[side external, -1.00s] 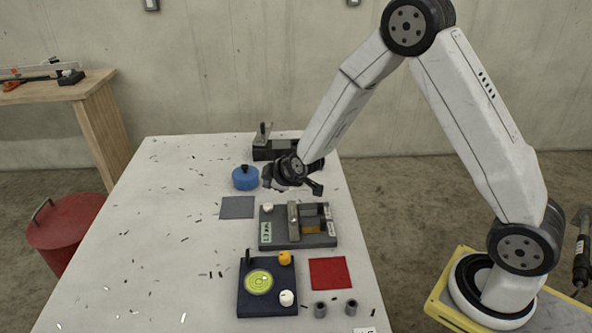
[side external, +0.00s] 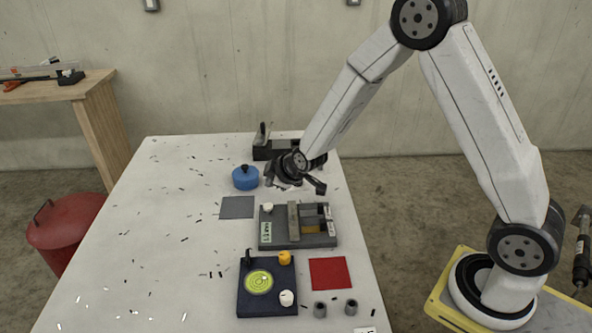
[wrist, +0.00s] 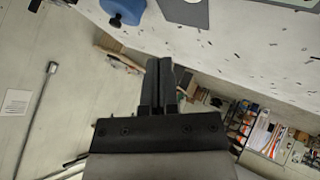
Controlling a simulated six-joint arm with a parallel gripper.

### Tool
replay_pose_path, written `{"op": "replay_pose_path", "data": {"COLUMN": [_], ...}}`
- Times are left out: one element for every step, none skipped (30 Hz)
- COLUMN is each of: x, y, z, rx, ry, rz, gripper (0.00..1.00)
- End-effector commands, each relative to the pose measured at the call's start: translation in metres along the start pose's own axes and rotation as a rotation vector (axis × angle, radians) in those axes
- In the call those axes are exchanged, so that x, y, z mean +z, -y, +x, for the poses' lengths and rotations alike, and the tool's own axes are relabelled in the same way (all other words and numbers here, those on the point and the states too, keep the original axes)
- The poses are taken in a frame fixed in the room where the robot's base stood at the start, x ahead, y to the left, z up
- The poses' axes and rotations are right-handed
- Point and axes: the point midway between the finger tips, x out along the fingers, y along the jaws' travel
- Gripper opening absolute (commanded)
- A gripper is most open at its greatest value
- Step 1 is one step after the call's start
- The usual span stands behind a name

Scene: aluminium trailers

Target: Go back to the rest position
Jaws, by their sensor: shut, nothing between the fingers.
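My gripper (wrist: 159,78) is shut and empty; in the wrist view its two dark fingers are pressed together. In the side external view my gripper (side external: 277,183) hangs above the far half of the white table (side external: 170,230). It is just right of the blue lidded pot (side external: 245,178) and above the far edge of the grey fixture (side external: 266,236). Whether it touches anything below is hard to tell, but it looks raised clear. The blue pot also shows at the top of the wrist view (wrist: 122,10).
A dark block with a bracket (side external: 262,150) stands behind my gripper. A grey square (side external: 237,207), a red square (side external: 328,273), a navy plate with a green disc (side external: 245,300) and two grey cylinders (side external: 320,310) lie nearer. The table's left side is mostly clear, with scattered chips.

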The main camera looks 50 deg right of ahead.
Motion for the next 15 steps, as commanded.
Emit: {"op": "replay_pose_path", "data": {"x": [0.001,0.002,0.004,0.006,0.008,0.011,0.014,0.016,0.021,0.024,0.028,0.033,0.037,0.041,0.046], "y": [0.002,0.003,0.006,0.007,0.010,0.013,0.016,0.019,0.023,0.026,0.030,0.034,0.038,0.041,0.046], "z": [-0.007,-0.011,-0.018,-0.023,-0.029,-0.038,-0.045,-0.052,-0.062,-0.070,-0.077,-0.087,-0.095,-0.103,-0.113], "rx": [-0.012,-0.020,-0.035,-0.045,-0.057,-0.073,-0.086,-0.097,-0.113,-0.126,-0.137,-0.151,-0.161,-0.169,-0.180], "ry": [0.010,0.016,0.030,0.039,0.052,0.070,0.085,0.100,0.122,0.141,0.160,0.185,0.205,0.225,0.252], "rz": [0.019,0.035,0.059,0.079,0.100,0.132,0.157,0.183,0.218,0.244,0.271,0.307,0.334,0.361,0.395], "gripper": [0.00,0.00,0.00,0.00,0.00,0.00,0.00,0.00,0.00,0.00,0.00,0.00,0.00,0.00,0.00]}}
